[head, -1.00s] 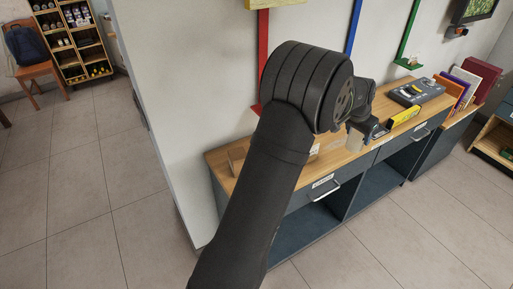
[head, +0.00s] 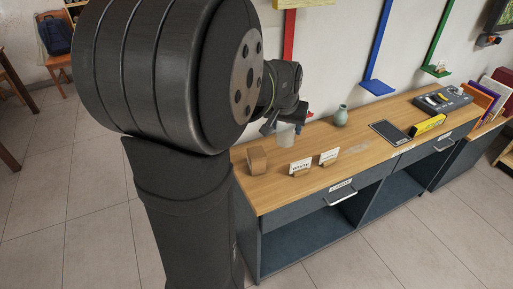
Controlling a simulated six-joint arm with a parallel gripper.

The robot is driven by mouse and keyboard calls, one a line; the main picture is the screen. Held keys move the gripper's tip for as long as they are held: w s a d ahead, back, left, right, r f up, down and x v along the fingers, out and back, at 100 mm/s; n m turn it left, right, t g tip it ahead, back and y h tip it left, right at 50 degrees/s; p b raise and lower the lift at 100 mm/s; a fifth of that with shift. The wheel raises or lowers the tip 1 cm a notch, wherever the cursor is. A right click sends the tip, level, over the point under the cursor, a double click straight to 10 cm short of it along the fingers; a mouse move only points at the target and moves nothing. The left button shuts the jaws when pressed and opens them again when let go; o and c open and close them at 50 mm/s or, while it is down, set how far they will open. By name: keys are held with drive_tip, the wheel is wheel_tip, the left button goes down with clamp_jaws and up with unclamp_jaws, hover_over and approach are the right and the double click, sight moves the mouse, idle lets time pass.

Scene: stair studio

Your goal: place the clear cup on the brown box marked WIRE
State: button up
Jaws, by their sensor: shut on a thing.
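The clear cup (head: 285,137) hangs under my gripper (head: 284,124), which is shut on it, above the back left part of the wooden counter (head: 375,165). The fingers are small and partly hidden by my arm. A small brown box (head: 257,160) stands at the counter's left end, below and left of the cup and apart from it. I cannot read a WIRE mark on it. Two white cards, a front one (head: 300,166) and a rear one (head: 329,156), stand on small brown blocks to its right; their lettering is too small to be sure of.
A green vase (head: 341,115) stands at the back, right of the cup. A dark tablet (head: 390,132), a yellow block (head: 428,125) and a grey device (head: 443,100) lie farther right. Red (head: 289,38) and blue (head: 377,60) wall brackets rise behind. The counter's front middle is clear.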

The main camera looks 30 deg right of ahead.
drive_tip(key=shift+w+a+f, duration=0.8)
drive_tip(key=shift+w+f, duration=0.8)
drive_tip(key=shift+f, duration=0.15)
drive_tip(key=shift+w+a+f, duration=0.85)
drive_tip(key=shift+w+f, duration=0.8)
drive_tip(key=shift+f, duration=0.15)
drive_tip(key=shift+w+a+f, duration=0.8)
drive_tip(key=shift+w+f, duration=0.8)
drive_tip(key=shift+f, duration=0.15)
drive_tip(key=shift+f, duration=0.2)
drive_tip(key=o, duration=1)
drive_tip(key=shift+r, duration=0.1)
drive_tip(key=v, duration=1.2)
drive_tip(key=shift+d+r, duration=0.1)
drive_tip(key=shift+r, duration=0.05)
